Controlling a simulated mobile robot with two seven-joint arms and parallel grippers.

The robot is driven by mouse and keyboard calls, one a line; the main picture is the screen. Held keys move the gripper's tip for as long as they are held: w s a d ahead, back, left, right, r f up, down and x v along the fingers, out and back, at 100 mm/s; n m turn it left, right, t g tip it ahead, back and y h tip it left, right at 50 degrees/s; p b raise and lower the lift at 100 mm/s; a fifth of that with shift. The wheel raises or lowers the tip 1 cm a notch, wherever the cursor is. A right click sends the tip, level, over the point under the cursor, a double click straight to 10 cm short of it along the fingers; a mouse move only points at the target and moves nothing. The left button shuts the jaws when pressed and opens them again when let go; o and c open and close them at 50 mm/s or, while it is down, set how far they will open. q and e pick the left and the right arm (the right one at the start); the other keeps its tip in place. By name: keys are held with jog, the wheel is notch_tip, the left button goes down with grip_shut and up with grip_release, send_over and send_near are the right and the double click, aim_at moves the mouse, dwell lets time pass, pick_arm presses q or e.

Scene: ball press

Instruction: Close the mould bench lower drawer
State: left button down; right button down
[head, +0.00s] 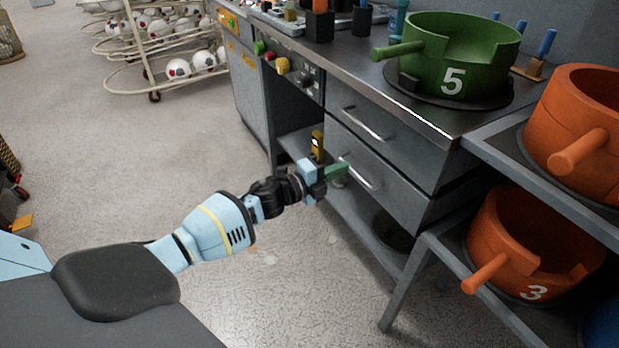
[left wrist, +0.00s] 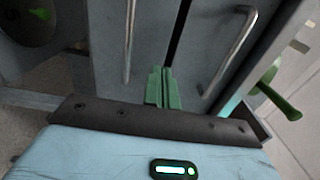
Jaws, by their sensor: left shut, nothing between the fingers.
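The mould bench has two grey drawers under its metal top. The lower drawer (head: 388,190) has a bar handle (head: 360,173); the upper drawer (head: 392,138) sits above it. In the left wrist view the lower drawer front (left wrist: 110,50) is left of a dark gap, with the upper drawer front (left wrist: 208,50) to the right. My left gripper (head: 340,172) has green fingers, shut and empty, at the lower drawer's front beside its handle. The fingertips (left wrist: 158,80) also show in the wrist view; contact is unclear. How far the drawer stands out is hard to tell. My right gripper is out of view.
A green mould (head: 460,50) marked 5 stands on the bench top. Orange moulds (head: 520,250) stand on a side rack at right. An open shelf (head: 365,225) lies under the drawers.

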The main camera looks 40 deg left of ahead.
pick_arm(q)
jog(key=v, duration=0.6)
jog(key=shift+s+p, duration=0.25)
jog(key=shift+p, duration=0.1)
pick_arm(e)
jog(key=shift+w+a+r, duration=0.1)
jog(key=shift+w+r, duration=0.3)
pick_arm(q)
jog(key=shift+a+f, duration=0.15)
